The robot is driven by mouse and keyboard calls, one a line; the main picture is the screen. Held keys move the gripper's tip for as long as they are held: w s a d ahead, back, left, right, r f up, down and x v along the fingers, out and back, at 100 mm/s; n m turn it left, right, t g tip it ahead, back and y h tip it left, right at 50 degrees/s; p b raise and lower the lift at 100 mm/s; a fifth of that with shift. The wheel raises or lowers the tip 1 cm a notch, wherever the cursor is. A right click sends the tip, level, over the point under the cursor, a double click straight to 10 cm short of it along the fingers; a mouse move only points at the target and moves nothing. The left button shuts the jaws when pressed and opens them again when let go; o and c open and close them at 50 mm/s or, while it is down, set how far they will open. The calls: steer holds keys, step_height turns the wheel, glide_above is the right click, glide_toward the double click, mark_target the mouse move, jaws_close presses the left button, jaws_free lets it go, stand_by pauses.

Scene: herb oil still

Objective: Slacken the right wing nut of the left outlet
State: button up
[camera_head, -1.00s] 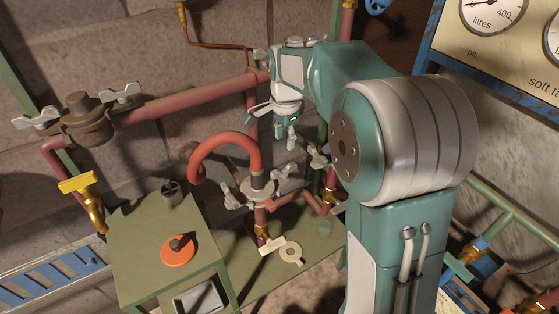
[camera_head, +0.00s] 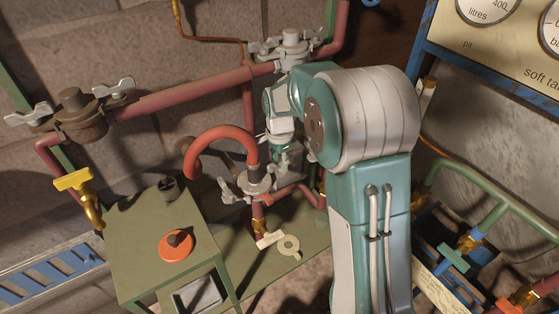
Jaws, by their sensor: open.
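The left outlet, which I take to be the low clamped flange (camera_head: 257,182), has an orange-red curved hose (camera_head: 224,143) joined to its top. Its left wing nut (camera_head: 232,192) is pale grey and shows clearly. The right wing nut is mostly hidden by my gripper (camera_head: 284,168). My gripper points down just to the right of this flange, very close to the right wing nut. It is open; I cannot tell whether the fingers are around the nut or touching it.
A rusty clamped joint with wing nuts (camera_head: 83,115) is at the far left, and another joint (camera_head: 290,46) is above my arm. A green bench (camera_head: 145,245) carries an orange disc (camera_head: 177,247).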

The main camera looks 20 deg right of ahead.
steer(key=shift+d, duration=0.1)
jaws_close()
steer(key=shift+n, duration=0.3)
steer(key=n, duration=1.7)
steer(key=shift+n, duration=0.5)
